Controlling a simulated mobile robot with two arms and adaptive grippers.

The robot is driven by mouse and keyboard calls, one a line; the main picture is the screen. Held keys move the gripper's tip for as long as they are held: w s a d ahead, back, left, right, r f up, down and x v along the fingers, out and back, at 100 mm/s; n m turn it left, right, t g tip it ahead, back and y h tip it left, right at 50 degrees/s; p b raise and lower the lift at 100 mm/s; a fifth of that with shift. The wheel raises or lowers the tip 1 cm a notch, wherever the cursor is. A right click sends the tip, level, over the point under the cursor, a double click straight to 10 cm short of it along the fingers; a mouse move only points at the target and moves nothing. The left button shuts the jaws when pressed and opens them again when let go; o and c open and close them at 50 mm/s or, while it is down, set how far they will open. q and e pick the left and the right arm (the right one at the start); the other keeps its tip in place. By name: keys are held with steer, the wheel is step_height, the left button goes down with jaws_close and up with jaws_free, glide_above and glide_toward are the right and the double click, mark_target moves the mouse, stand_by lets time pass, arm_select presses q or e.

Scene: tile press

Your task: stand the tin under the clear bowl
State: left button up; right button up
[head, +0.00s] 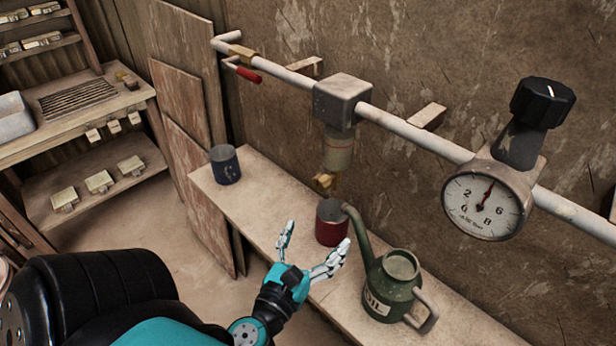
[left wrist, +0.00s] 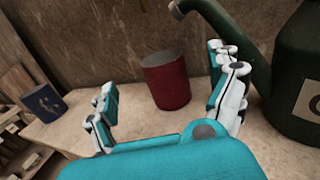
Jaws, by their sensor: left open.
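The clear bowl (head: 337,152) hangs under a grey block on the pipe, with a brass drain fitting (head: 324,182) at its bottom. A dark red tin (head: 332,226) stands upright on the bench, below the bowl in the picture; I cannot tell whether it is directly under it. A dark blue tin (head: 225,165) stands upright farther left on the bench. My left gripper (head: 314,242) is open and empty, in front of the red tin. In the left wrist view the red tin (left wrist: 167,80) shows beyond and between the spread fingers. My right gripper is out of view.
A green oil can (head: 392,285) stands close to the right of the red tin, its spout reaching up beside it. A pressure gauge (head: 487,203) hangs on the pipe. The narrow bench (head: 262,188) is clear between the two tins.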

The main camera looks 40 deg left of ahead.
arm_select(q)
steer(key=shift+b+v, duration=0.45)
steer(key=shift+v, duration=0.75)
steer(key=shift+s, duration=0.3)
